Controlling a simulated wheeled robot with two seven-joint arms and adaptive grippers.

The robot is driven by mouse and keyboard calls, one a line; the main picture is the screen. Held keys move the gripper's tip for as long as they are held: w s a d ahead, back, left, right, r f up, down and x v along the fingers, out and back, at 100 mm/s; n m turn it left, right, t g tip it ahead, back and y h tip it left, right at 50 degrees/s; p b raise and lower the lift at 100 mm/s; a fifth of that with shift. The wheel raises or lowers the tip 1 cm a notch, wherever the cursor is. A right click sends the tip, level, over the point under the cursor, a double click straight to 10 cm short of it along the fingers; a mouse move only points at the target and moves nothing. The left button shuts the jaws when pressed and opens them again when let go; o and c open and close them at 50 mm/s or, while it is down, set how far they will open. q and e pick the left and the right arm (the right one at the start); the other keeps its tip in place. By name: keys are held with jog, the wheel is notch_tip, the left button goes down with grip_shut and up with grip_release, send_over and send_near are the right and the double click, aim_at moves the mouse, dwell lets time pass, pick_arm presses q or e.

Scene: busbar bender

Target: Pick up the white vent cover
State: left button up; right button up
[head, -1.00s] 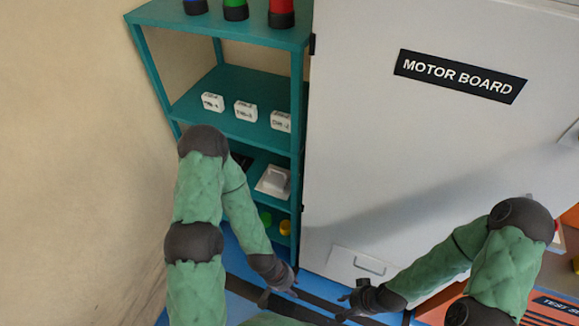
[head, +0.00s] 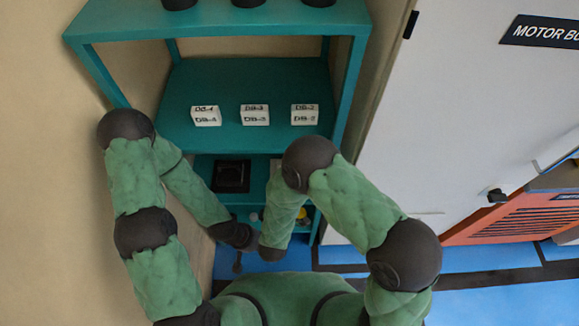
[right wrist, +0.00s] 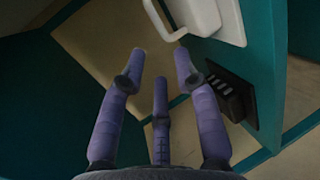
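The white vent cover (right wrist: 230,22), a pale plate with a raised block and looped handle, shows at the top of the right wrist view on a teal shelf. In the head view my right arm hides most or all of it. My right gripper (right wrist: 160,62) is open and empty, its purple fingers spread just short of the cover's handle and not visibly touching it. My left gripper (head: 238,262) hangs low in front of the shelf in the head view, too small and dark to tell if it is open.
The teal shelf unit (head: 215,22) holds three white labelled boxes (head: 255,115) above and a black item (head: 232,177) below. The right wrist view shows a black part (right wrist: 230,97) beside the cover. A white cabinet door (head: 450,110) and orange unit (head: 475,222) stand at right.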

jog(key=b+x, duration=0.2)
jog(key=x, duration=0.3)
jog(key=shift+w+d, duration=0.15)
jog(key=shift+w, duration=0.25)
jog(key=b+x, duration=0.2)
jog(key=x, duration=0.1)
jog(key=b+x, duration=0.1)
jog(key=shift+w+d+f, duration=0.15)
jog(key=shift+d+f, duration=0.05)
jog(key=shift+d, duration=0.15)
jog(key=shift+w, duration=0.25)
grip_shut()
